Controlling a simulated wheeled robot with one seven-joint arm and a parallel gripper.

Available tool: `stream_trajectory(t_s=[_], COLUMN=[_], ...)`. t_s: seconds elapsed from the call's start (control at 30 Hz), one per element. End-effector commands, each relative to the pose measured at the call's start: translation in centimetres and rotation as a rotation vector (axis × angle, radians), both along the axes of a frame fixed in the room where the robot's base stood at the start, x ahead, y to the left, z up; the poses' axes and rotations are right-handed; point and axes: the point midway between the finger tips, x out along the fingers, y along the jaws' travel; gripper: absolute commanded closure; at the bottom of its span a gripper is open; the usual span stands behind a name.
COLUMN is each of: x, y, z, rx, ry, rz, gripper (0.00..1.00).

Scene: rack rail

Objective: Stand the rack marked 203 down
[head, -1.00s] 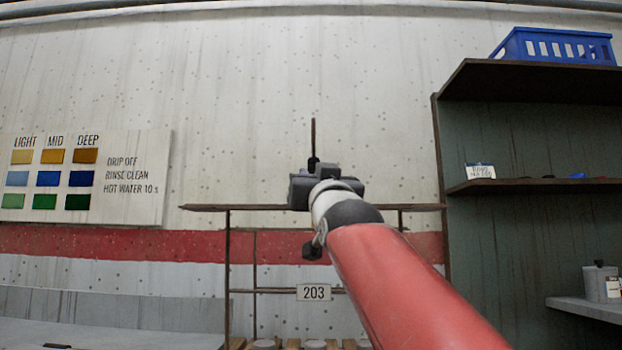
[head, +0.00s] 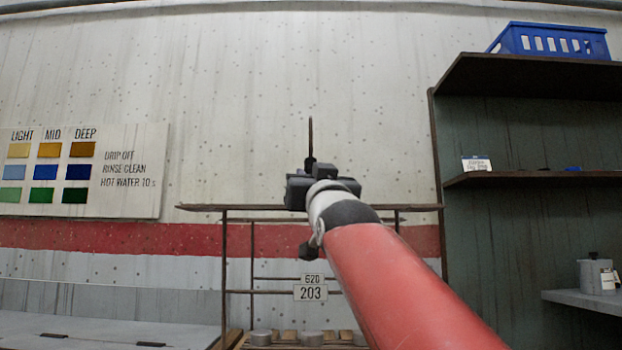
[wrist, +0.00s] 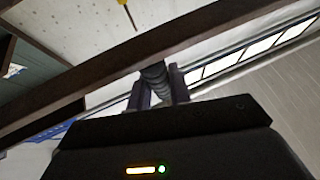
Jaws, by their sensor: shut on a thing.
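The rack (head: 224,270) is a thin brown metal frame with a long top bar, posts and a crossbar. Its tag reads 203 (head: 310,293). My gripper (head: 311,168) is at the middle of the rack's top, partly hidden behind my red arm. In the wrist view my gripper's fingers (wrist: 158,92) are shut around a dark ribbed grip, and a brown bar (wrist: 160,50) crosses just beyond it. The rack looks upright. Its feet are out of view, so I cannot tell whether it touches anything below.
A second tag, apparently 620 (head: 312,279), shows just above 203. Several grey round pieces (head: 311,338) and wooden slats lie low behind the rack. A dark shelf unit (head: 480,230) stands at right with a blue basket (head: 553,42) on top. A grey surface (head: 90,330) lies at lower left.

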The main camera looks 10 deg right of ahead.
Motion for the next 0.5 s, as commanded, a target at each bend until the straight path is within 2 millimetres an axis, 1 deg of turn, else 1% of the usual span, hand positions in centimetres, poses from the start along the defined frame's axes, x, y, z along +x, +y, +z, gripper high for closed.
stream_trajectory(t_s=[0.27, 0.3, 0.47, 0.5], x=[-0.15, -0.15, -0.1, -0.09], y=[0.0, 0.0, 0.0, 0.0], z=[-0.28, -0.24, -0.26, -0.29], rx=[0.0, 0.0, 0.0, 0.0], ry=[-0.005, -0.005, -0.003, -0.003], rz=[0.0, 0.0, 0.0, 0.0], gripper=[1.0, 0.77, 0.56, 0.54])
